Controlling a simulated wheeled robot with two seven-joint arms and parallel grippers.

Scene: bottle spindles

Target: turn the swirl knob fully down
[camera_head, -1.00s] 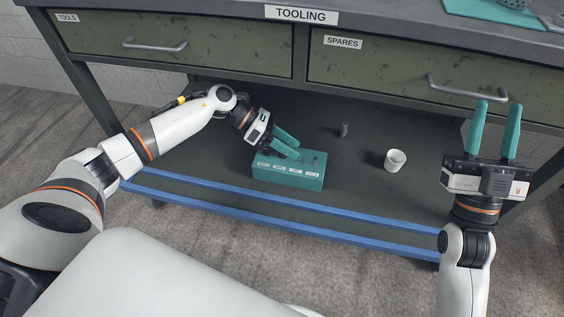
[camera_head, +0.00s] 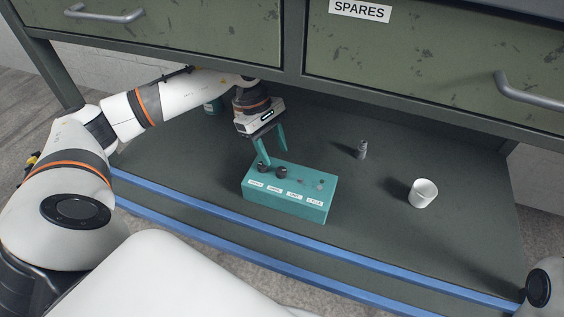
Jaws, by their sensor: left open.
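A teal control box (camera_head: 288,207) stands on the lower shelf, with a row of white labels along its front edge. Two dark knobs, a left one (camera_head: 263,168) and one beside it (camera_head: 281,172), stand on its top. Smaller grey fittings (camera_head: 319,184) sit toward its right end. The labels are too small to read, so I cannot tell which knob is the swirl one. My left gripper (camera_head: 274,156) is open, its teal fingers pointing down over the box's left part. One fingertip is close to the left knob; whether it touches is unclear. My right gripper is out of view.
A white cup (camera_head: 423,193) and a small grey metal piece (camera_head: 361,150) stand right of the box. The drawers (camera_head: 420,65) overhang the shelf. A blue rail (camera_head: 350,259) runs along its front edge.

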